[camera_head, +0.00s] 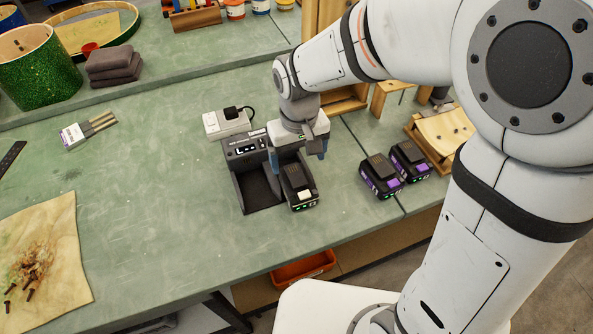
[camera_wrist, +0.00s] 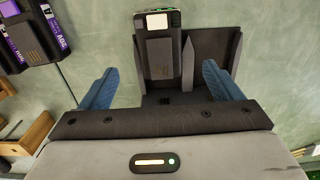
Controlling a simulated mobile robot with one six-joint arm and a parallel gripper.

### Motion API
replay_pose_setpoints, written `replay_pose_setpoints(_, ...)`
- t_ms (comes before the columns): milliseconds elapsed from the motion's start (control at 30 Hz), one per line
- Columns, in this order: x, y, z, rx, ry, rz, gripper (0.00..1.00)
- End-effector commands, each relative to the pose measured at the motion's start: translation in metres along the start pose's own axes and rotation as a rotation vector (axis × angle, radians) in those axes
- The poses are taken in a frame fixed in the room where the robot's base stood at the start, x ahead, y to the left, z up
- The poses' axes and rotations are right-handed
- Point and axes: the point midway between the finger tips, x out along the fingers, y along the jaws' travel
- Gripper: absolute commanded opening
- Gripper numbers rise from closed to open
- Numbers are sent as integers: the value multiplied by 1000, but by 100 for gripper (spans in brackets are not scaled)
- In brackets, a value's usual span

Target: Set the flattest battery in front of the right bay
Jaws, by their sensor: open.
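The charger (camera_head: 246,150) stands on the green bench with a small lit display. Its left bay (camera_head: 259,188) is empty; it shows at right in the wrist view (camera_wrist: 205,58). A black battery (camera_head: 297,187) with a pale label and green light sits in the right bay; it also shows in the wrist view (camera_wrist: 159,50). Two black and purple batteries, one nearer (camera_head: 380,178) and one farther (camera_head: 410,161), stand right of the charger, green lights on their fronts. How many lights each has is too small to tell. My gripper (camera_head: 298,158) is open above the right bay, its blue fingers apart, holding nothing.
A white block with a black plug (camera_head: 226,123) stands behind the charger. A wooden stand (camera_head: 440,137) is at right. The bench before the charger is clear up to its front edge.

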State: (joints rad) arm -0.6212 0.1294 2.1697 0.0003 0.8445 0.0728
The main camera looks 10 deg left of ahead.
Motion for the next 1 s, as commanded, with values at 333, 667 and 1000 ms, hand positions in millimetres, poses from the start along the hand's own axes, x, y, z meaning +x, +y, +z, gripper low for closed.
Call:
replay_pose_setpoints(333,-24,0,0,-1,1,0,85)
replay_pose_setpoints(667,-50,54,31,123,61,1,85)
replay_pose_setpoints(1000,-81,138,131,407,187,36,85)
